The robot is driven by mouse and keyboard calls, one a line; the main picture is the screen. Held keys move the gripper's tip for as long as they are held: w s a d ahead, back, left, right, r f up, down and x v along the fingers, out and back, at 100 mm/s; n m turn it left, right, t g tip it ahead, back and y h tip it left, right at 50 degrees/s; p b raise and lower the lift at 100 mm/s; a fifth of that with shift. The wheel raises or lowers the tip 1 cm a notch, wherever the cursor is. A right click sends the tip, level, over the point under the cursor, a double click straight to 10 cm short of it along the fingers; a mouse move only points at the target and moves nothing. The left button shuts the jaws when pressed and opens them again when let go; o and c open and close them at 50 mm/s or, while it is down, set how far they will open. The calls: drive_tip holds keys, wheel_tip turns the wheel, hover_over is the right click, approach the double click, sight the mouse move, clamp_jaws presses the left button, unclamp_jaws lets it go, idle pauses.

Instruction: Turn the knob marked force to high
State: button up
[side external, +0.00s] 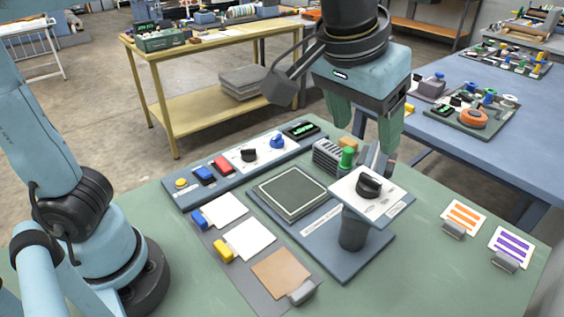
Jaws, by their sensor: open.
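A black knob (369,185) sits on the white plate of a raised press head (393,208), right of centre on the green table. Another black knob (249,154) and a blue knob (277,141) sit on the white section of a long control panel (222,183) behind the press. The knob markings are too small to read, so I cannot tell which one is marked force. My gripper (368,140) is open, with its green fingers spread apart and nothing seen between them. It hangs above and behind the press head, apart from the knobs.
A green-topped handle (347,158) and a grey ribbed block (328,156) stand close behind the press head. A flat square platen (292,192) lies left of it. Cards with clips (250,240) lie in front. Striped cards (465,216) lie right. The green table's right front is clear.

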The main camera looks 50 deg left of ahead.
sight(370, 178)
drive_tip(key=x, duration=1.2)
drive_tip(key=c, duration=1.1)
drive_tip(key=shift+a, duration=0.1)
drive_tip(key=m+h, duration=0.1)
drive_tip(key=m, duration=0.1)
drive_tip(key=m+h, duration=0.1)
drive_tip(key=m, duration=0.2)
drive_tip(key=shift+w+a+g, duration=0.1)
drive_tip(key=shift+a+g, duration=0.05)
drive_tip(key=shift+g, duration=0.15)
drive_tip(key=shift+m+g+h, duration=0.5)
drive_tip(key=shift+m+h, duration=0.2)
drive_tip(key=shift+m, duration=1.7)
drive_tip(key=o, duration=1.1)
